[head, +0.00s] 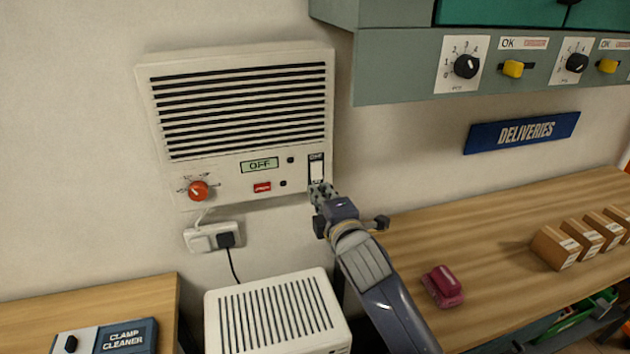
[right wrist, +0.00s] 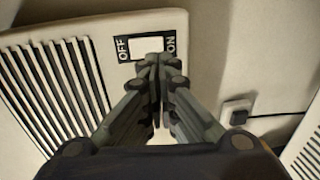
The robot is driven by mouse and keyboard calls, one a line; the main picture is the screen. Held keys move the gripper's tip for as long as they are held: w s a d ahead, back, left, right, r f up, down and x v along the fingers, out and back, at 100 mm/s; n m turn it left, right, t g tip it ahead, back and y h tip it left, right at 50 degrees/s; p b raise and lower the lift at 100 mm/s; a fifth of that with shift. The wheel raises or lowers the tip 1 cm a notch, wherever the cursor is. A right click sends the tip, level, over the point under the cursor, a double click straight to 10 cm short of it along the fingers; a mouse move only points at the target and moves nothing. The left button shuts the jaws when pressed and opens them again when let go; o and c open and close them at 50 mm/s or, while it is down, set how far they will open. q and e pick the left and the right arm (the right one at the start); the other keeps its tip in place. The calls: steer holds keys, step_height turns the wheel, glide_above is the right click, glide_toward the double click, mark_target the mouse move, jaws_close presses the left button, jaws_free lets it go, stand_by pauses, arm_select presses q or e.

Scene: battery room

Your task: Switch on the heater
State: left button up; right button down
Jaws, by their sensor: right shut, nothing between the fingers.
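The heater (head: 240,125) is a white wall panel with dark slats, a display reading OFF (head: 259,165), a red knob (head: 198,191) and a small red label. Its white rocker switch (head: 316,171) is at the lower right. In the right wrist view the switch (right wrist: 146,48) lies between the words OFF and ON. My right gripper (head: 318,190) is shut and empty, with its fingertips (right wrist: 155,62) at the switch, toward the ON side. I cannot tell if they touch it. My left gripper is not in view.
A socket with a black plug (head: 226,240) is below the heater. A white slatted box (head: 275,320) stands beneath. The right wooden bench (head: 480,240) holds a dark pink object (head: 443,285) and several brown boxes. A grey-green panel with dials (head: 400,70) hangs upper right.

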mark_target(312, 179)
steer(key=shift+p+x, duration=0.6)
steer(key=shift+x, duration=1.7)
steer(key=shift+f, duration=0.1)
steer(key=shift+w+f+b, duration=0.15)
steer(key=shift+f+b, duration=0.2)
steer(key=shift+b, duration=0.65)
steer(key=shift+w+r+t, duration=0.1)
steer(key=shift+r+t, duration=0.1)
steer(key=shift+t, duration=0.2)
steer(key=shift+r, duration=0.1)
